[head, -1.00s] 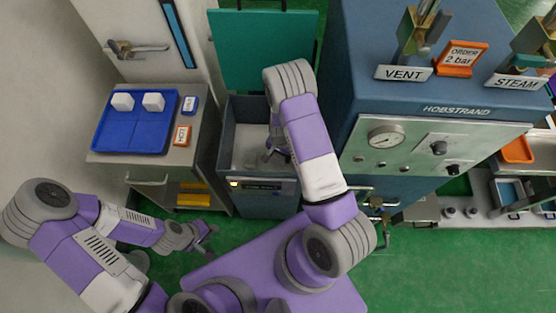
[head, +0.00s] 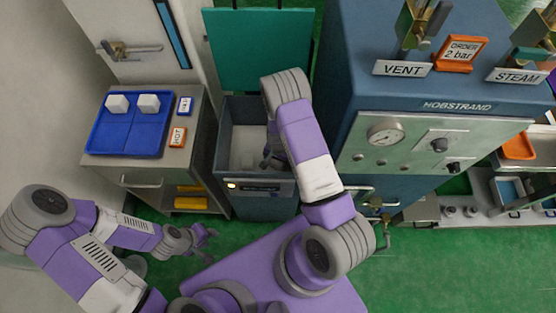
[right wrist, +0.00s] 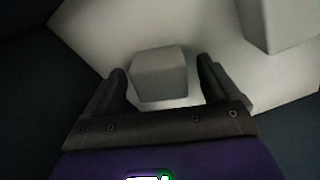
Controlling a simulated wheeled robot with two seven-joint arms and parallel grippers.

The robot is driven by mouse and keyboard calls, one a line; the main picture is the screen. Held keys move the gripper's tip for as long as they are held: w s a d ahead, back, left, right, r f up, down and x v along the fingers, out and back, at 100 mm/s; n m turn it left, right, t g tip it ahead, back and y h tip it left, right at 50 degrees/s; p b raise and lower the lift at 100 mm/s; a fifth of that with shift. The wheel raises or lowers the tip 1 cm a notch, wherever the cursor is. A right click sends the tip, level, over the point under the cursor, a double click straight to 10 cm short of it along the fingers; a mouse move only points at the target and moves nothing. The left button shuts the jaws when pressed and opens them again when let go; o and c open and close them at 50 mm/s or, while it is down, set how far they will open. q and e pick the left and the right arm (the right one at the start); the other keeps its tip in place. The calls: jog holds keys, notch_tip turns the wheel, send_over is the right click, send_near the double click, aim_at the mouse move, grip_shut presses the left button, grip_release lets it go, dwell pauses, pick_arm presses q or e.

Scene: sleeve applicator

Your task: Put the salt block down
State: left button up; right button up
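A white block (right wrist: 160,72) lies on the pale floor of the open chest (head: 245,147), seen in the right wrist view. My right gripper (right wrist: 164,80) reaches down into the chest, with its fingers apart on either side of this block; a gap shows between block and right finger. In the head view my right gripper (head: 268,160) is mostly hidden by its own arm. A second pale block (right wrist: 280,22) is at the upper right of the wrist view. My left gripper (head: 208,243) hangs low, open and empty, in front of the tray cabinet.
A blue tray (head: 128,137) on the side cabinet holds two white blocks at its back; its front half is bare. An orange HOT sign (head: 177,138) and a blue sign stand beside it. The teal lid (head: 258,50) is raised. A blue machine (head: 410,100) stands right of the chest.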

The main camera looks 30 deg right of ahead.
jog(key=shift+r, duration=0.1)
jog(key=shift+r+p, duration=0.3)
jog(key=shift+r, duration=0.1)
notch_tip(320, 180, up, 11)
jog(key=p, duration=0.3)
jog(key=shift+r+p, duration=0.15)
jog(key=shift+p, duration=0.25)
jog(key=shift+r, duration=0.1)
